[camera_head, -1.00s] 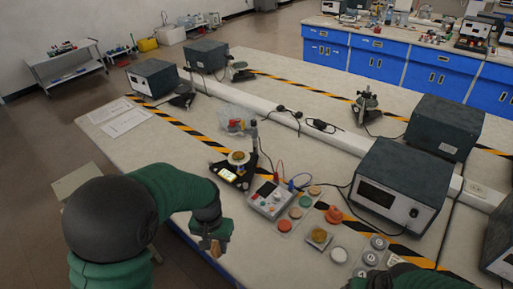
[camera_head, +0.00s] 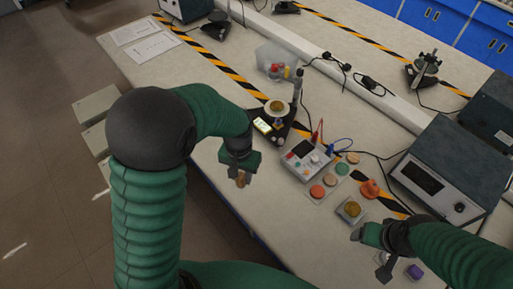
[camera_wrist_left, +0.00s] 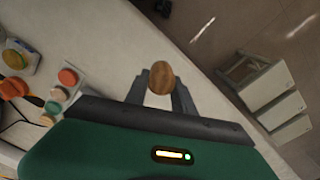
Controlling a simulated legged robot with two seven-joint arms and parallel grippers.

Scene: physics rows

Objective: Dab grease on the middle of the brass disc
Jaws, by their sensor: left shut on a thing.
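My left gripper (camera_head: 241,176) is shut on a brown, wood-coloured piece (camera_wrist_left: 161,77) with a rounded end, held near the table's front edge. What lies under this piece is hidden. A gold-coloured disc, which looks like the brass disc (camera_head: 277,105), lies on a pale round plate on a black stand, up and to the right of my left gripper, apart from it. A yellow-brown mass (camera_head: 352,208) sits in a square holder further right; I cannot tell whether it is grease. My right gripper (camera_head: 368,254) is open and empty at the lower right.
A meter box (camera_head: 306,159) with red and blue leads stands right of the stand. Orange, green and tan round pads (camera_head: 317,191) lie beside it. An orange piece (camera_head: 370,189) and a large instrument (camera_head: 440,175) stand further right. The table's front left is clear.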

